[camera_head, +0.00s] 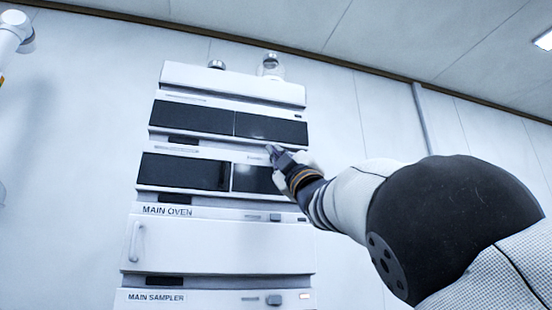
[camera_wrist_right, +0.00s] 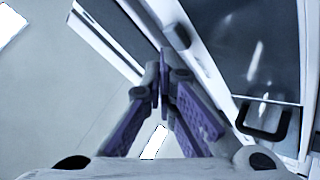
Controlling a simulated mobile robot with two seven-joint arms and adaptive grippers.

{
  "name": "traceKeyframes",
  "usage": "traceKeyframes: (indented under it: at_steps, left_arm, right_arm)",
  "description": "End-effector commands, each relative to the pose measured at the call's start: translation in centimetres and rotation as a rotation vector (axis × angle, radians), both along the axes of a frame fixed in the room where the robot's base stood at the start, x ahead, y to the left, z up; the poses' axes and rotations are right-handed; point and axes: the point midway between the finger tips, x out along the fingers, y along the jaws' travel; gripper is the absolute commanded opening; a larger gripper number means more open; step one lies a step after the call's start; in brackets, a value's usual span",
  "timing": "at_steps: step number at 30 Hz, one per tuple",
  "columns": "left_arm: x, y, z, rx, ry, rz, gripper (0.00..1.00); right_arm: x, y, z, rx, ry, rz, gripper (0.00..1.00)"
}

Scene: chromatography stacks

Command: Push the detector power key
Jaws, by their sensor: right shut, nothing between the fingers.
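A tall white instrument stack stands against the wall in the head view. My right gripper (camera_head: 272,150) is shut and empty, in front of the dark-panelled module (camera_head: 185,171) just above the main oven. Its fingertips are at that module's top strip, right of the middle. No detector label is legible, and I cannot make out a power key there. In the right wrist view the closed fingers (camera_wrist_right: 165,62) point toward a white front strip, with a small grey rounded piece (camera_wrist_right: 176,36) just beyond them. I cannot tell whether they touch it. My left gripper is out of view.
Another dark-panelled module (camera_head: 190,117) sits above, under a white top tray (camera_head: 230,83) with bottles. Below are the main oven (camera_head: 215,246), with a handle (camera_head: 133,241) and a grey key (camera_head: 275,217), and the main sampler (camera_head: 215,299). Right of the stack, my right arm fills the space.

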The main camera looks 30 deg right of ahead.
Motion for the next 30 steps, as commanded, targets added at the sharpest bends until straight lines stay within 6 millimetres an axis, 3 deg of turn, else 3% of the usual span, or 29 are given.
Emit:
traceKeyframes:
  at_steps: [11, 24, 30]
  left_arm:
    - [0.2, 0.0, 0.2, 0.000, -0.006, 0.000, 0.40]
    - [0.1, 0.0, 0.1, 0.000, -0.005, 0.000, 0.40]
    - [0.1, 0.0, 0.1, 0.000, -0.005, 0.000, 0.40]
  right_arm:
    - [-0.6, 0.2, 0.1, 0.000, -0.001, 0.000, 0.00]
    - [-5.6, 1.5, 0.0, -0.006, 0.001, -0.003, 0.00]
    - [-6.5, 1.5, 0.1, -0.001, -0.001, 0.000, 0.00]
